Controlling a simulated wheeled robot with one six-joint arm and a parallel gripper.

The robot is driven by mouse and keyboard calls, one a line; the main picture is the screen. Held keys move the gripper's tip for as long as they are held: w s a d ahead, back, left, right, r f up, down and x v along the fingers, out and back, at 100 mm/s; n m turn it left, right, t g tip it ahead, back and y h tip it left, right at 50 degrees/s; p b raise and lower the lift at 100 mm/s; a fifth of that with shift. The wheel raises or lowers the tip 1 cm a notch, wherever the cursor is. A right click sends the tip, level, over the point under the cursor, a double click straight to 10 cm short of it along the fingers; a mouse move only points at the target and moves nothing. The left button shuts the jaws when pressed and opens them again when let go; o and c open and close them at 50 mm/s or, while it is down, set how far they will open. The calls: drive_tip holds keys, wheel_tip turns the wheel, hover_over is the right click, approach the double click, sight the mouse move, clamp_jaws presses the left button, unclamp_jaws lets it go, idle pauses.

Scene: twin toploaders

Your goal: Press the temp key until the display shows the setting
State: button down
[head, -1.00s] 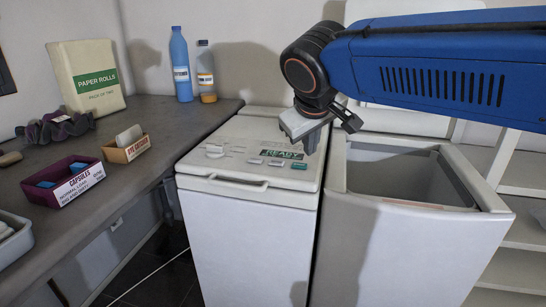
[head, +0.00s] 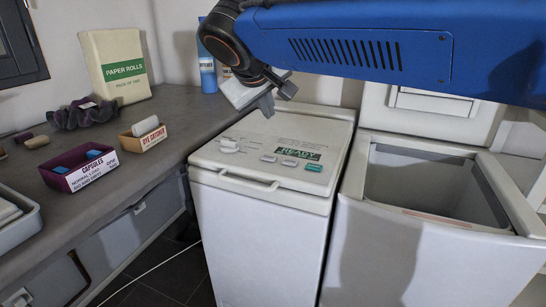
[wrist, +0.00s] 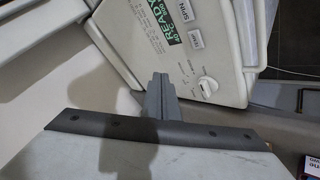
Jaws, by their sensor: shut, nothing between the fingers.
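The left toploader (head: 260,235) has its lid down, with a control panel on top. The green display (head: 286,149) reads READY; in the wrist view the display (wrist: 160,20) has smaller text that I cannot read surely. The key nearest the knob looks like the temp key (head: 268,158); it also shows in the wrist view (wrist: 196,38), its label small and blurred, beside a key marked SPIN (wrist: 183,12). My gripper (head: 268,106) is shut and empty, above the rear of the lid, apart from the keys. Its fingers show in the wrist view (wrist: 158,90).
The knob (head: 230,146) and a teal key (head: 314,167) flank the other keys. The right toploader (head: 410,250) stands open.

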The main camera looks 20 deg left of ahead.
sight(268, 159)
drive_tip(key=shift+f, duration=0.1)
drive_tip(key=shift+f, duration=4.3)
drive_tip(key=shift+f, duration=0.2)
drive_tip(key=shift+f, duration=0.2)
drive_tip(key=shift+f, duration=0.4)
drive_tip(key=shift+r, duration=0.8)
drive_tip(key=shift+r, duration=0.1)
drive_tip(key=shift+r, duration=2.4)
